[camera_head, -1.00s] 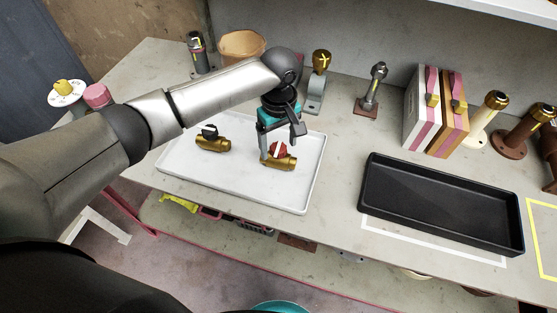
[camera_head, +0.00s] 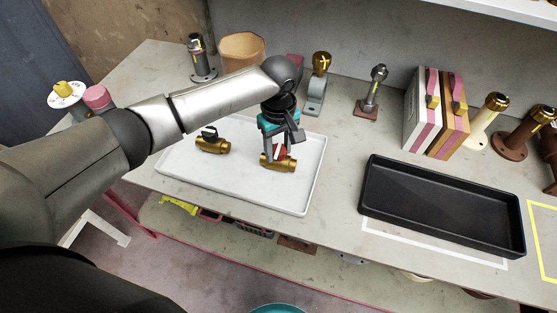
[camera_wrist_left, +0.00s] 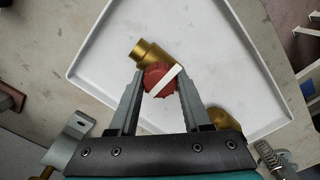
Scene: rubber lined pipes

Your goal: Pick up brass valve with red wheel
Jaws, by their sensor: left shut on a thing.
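The brass valve with red wheel (camera_head: 277,164) is at the right part of the white tray (camera_head: 240,191) in the head view. My left gripper (camera_head: 277,152) is above it, pointing down, with its fingers shut on the red wheel. In the left wrist view the red wheel (camera_wrist_left: 161,80), with a white stripe, sits between the two fingertips (camera_wrist_left: 158,78), and the brass body (camera_wrist_left: 150,55) shows beyond it. I cannot tell whether the valve touches the tray. A second brass valve with a black handle (camera_head: 212,143) lies on the tray to the left. My right gripper is not in view.
An empty black tray (camera_head: 440,243) lies on the right of the bench inside a white outline. Brass-topped fittings, a grey-based stand (camera_head: 317,97) and striped blocks (camera_head: 434,113) stand along the back. The bench between the two trays is clear.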

